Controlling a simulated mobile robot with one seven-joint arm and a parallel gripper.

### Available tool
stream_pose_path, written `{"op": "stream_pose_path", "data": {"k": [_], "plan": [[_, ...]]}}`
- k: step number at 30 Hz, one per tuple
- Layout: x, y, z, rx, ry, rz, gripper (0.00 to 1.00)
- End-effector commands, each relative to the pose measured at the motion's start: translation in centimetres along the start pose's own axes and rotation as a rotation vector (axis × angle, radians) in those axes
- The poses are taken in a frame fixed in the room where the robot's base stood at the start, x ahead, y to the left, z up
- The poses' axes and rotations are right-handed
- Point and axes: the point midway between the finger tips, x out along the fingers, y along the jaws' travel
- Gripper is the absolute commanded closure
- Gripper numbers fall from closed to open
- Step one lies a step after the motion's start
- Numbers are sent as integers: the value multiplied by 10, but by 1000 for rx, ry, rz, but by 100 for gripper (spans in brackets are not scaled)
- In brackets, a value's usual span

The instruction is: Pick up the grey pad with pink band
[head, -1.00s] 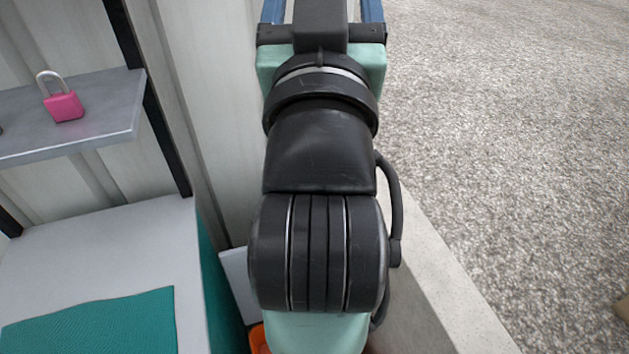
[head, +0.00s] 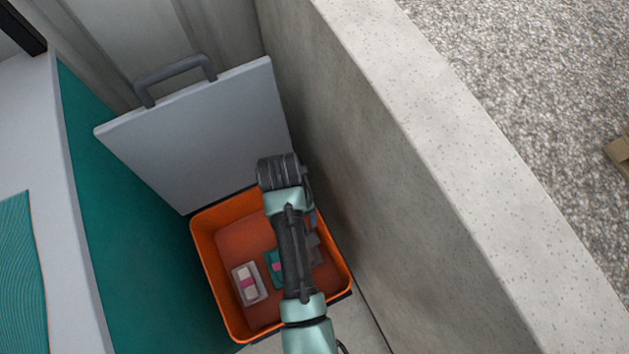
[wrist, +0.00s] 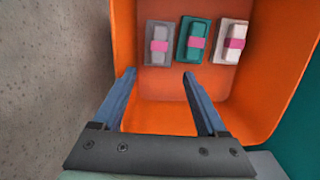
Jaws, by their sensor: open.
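The grey pad with pink band (wrist: 157,45) lies in the orange tote (wrist: 283,115), leftmost of three banded pads in the wrist view. In the head view my arm hides much of it; a grey part (head: 315,246) shows right of the arm. My gripper (wrist: 159,75) is open and empty, its blue fingers pointing into the tote. In the wrist view the grey pad lies beyond the fingertips, between their lines and apart from them. The teal pad (wrist: 192,40) lies in the middle and the whitish pad (wrist: 230,42) at the right, both with pink bands.
The tote's grey lid (head: 205,130) stands open behind it, with a dark handle. A concrete wall (head: 400,130) rises close on the right. A teal-sided counter (head: 130,220) stands on the left. The tote floor near the gripper is bare.

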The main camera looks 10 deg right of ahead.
Motion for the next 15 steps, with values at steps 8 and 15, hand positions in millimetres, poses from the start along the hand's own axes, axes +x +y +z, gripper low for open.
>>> {"op": "stream_pose_path", "data": {"k": [8,15], "plan": [[40,-1,5,-2,-19,-3,25],[76,-1,4,-2,-14,-3,25]]}}
